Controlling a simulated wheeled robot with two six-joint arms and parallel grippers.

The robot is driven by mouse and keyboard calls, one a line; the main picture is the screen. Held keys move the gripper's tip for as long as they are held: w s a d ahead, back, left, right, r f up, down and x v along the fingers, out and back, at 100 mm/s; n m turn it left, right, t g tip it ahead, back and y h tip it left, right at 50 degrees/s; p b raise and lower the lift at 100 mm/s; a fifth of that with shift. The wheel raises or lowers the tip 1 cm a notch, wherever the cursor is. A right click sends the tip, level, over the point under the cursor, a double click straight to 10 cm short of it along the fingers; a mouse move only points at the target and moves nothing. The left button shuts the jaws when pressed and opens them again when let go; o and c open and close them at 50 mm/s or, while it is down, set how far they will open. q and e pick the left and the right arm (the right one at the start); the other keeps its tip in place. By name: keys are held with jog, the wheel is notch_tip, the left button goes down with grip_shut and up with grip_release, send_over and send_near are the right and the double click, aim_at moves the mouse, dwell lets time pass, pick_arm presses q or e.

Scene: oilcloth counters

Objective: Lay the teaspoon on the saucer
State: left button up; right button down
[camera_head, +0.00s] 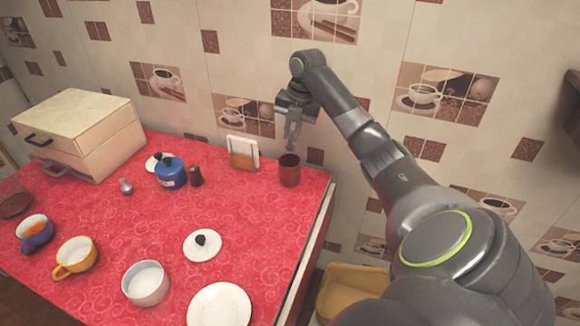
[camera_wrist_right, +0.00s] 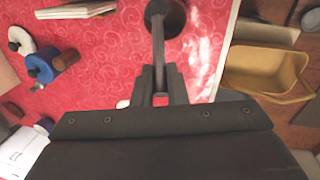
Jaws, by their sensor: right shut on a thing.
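My right gripper (camera_head: 292,132) is above the back right corner of the counter, over a dark red-brown cup (camera_head: 289,172). In the right wrist view its fingers (camera_wrist_right: 163,88) are shut on a thin grey handle, which looks like the teaspoon (camera_wrist_right: 158,50). The handle runs toward the dark round mouth of the cup (camera_wrist_right: 166,16). I cannot tell whether the spoon's lower end is inside the cup. A plain white disc, which looks like the saucer (camera_head: 219,305), lies empty at the front of the counter. My left gripper is not in view.
A napkin holder (camera_head: 243,153) stands left of the cup, a blue pot (camera_head: 171,174) farther left. A yellow bin (camera_head: 348,290) is beyond the counter's right edge.

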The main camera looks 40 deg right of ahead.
notch_tip(320, 180, down, 10)
jog(key=shift+r+p, duration=0.15)
jog(key=shift+p, duration=0.8)
jog(key=c, duration=1.5)
grip_release()
jog(key=shift+o, duration=0.2)
